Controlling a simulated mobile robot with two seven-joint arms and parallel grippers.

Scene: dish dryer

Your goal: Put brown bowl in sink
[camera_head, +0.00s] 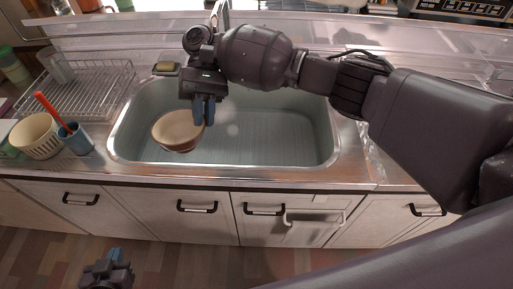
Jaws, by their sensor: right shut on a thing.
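The brown bowl (175,128) is within the outline of the sink (270,125), in its left part, slightly tilted. I cannot tell whether it touches the sink floor. My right gripper (204,120) reaches in from the right, points down and is shut on the bowl's right rim. The fingers hide part of that rim. My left gripper (116,253) is low at the left, in front of the cabinets and away from the bowl. Its fingers are too small to tell open from shut.
A wire dish rack (95,85) stands left of the sink. In front of it are a cream basket (36,137) and a blue cup (75,140) holding a red-handled utensil. A sponge (166,69) lies at the sink's back left. The sink's right part is clear.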

